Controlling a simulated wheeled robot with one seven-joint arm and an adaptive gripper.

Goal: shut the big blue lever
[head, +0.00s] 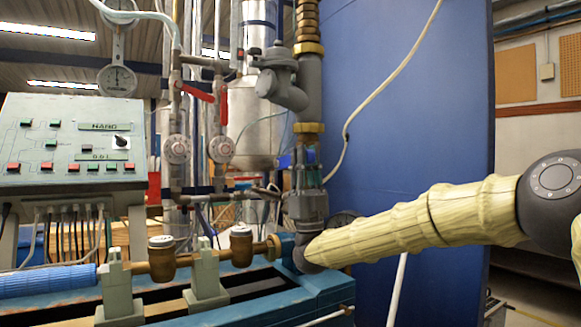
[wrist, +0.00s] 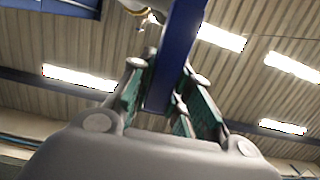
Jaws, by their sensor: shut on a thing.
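The blue lever (wrist: 177,55) shows in the wrist view as a long flat blue bar. It runs from the top edge down between the fingers of my gripper (wrist: 163,78). My gripper is shut on this bar, with its green-padded fingers on either side of it. In the head view my sleeved arm reaches in from the right to the grey pipework at the end of the bench.
A blue bench (head: 325,288) carries brass meters (head: 161,258) and a ribbed blue cylinder (head: 48,281). A control panel (head: 75,140) stands at left. A large blue panel (head: 400,110) stands behind my arm.

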